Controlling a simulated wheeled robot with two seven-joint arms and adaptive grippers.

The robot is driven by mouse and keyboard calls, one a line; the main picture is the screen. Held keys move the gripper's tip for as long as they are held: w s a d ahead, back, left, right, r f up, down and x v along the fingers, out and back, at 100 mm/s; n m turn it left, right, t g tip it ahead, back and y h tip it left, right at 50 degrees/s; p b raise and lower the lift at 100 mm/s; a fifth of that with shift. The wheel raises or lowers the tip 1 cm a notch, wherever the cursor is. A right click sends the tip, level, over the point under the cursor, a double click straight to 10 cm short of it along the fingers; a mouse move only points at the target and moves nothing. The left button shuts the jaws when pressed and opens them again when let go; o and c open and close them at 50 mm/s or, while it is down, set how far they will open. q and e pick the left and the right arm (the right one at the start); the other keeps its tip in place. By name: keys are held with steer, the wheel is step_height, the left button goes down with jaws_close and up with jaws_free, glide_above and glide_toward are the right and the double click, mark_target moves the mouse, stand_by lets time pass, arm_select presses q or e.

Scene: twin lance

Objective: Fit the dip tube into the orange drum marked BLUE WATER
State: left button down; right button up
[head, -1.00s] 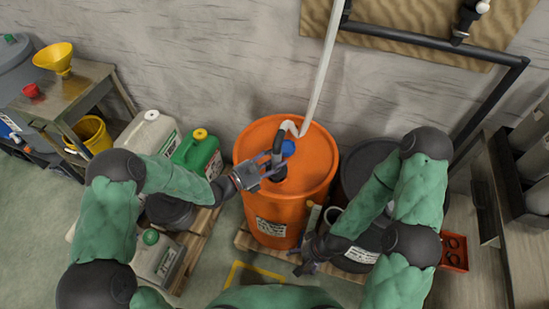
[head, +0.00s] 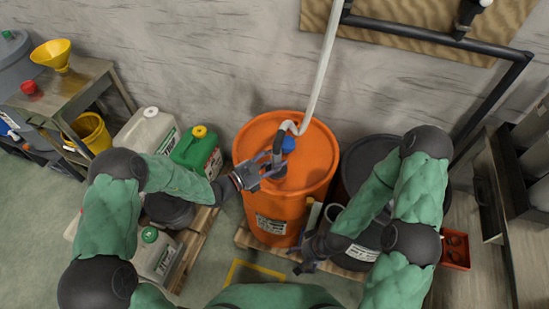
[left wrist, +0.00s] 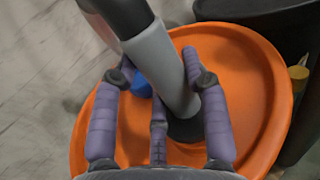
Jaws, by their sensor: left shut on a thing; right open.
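The orange drum (head: 316,165) stands upright at the middle of the head view, with a white label on its front too small to read. It also fills the left wrist view (left wrist: 262,95). The dip tube (head: 278,146) is a dark and grey pipe joined to a pale hose. My left gripper (head: 270,171) is shut on it above the drum's lid. In the left wrist view the tube's grey part (left wrist: 160,62) leans between the fingers, its lower end at a dark round spot on the lid. How deep it sits is hidden. My right gripper (head: 303,262) is open, low in front of the drum.
A blue cap (head: 289,144) is on the lid behind the tube. The pale hose (head: 322,70) rises towards the wall pipe (head: 430,42). A black drum (head: 365,165) stands close on the right. Green (head: 196,152) and white (head: 146,130) jugs stand on the left.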

arm_select(q)
steer(key=shift+f+b, duration=0.4)
steer(key=shift+f, duration=0.2)
steer(key=c, duration=0.6)
jaws_free()
steer(key=shift+f, duration=0.1)
steer(key=v, duration=1.2)
